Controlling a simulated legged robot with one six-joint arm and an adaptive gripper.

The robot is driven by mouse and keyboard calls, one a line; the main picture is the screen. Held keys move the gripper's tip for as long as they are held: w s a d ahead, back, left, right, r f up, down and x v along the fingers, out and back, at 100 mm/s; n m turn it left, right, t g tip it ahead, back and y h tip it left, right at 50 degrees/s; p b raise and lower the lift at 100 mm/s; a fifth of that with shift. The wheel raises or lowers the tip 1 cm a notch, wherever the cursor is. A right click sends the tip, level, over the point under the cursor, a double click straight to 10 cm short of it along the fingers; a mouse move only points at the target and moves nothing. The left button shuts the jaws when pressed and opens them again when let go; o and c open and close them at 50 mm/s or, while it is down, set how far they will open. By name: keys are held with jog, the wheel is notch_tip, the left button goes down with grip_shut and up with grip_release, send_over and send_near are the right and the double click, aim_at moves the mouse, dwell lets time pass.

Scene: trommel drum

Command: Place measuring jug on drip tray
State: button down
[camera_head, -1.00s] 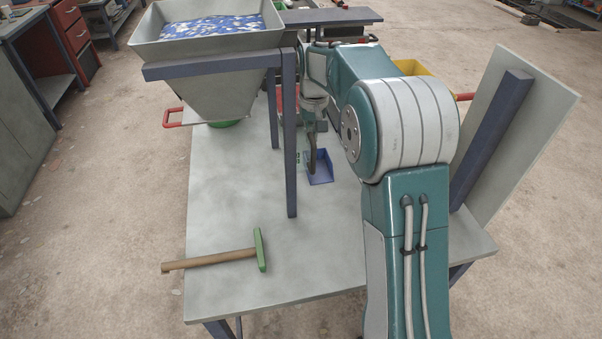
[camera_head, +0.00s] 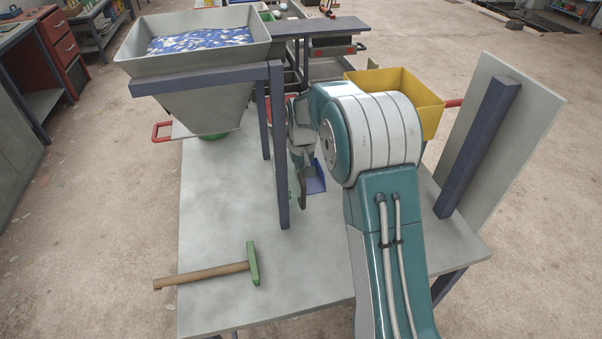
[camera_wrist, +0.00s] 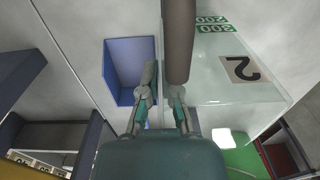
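The measuring jug (camera_wrist: 225,70) is clear, with a black "2" label and green number marks. It fills the right of the wrist view. Whether the fingers press on the handle is hidden. I cannot tell which thing is the drip tray.
A hopper (camera_head: 195,90) of blue and white bits stands on dark legs (camera_head: 278,150) close to my gripper. A yellow bin (camera_head: 400,95) and an upright panel (camera_head: 510,150) stand right.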

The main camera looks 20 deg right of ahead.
jog(key=shift+d, duration=0.1)
jog(key=c, duration=0.8)
grip_release()
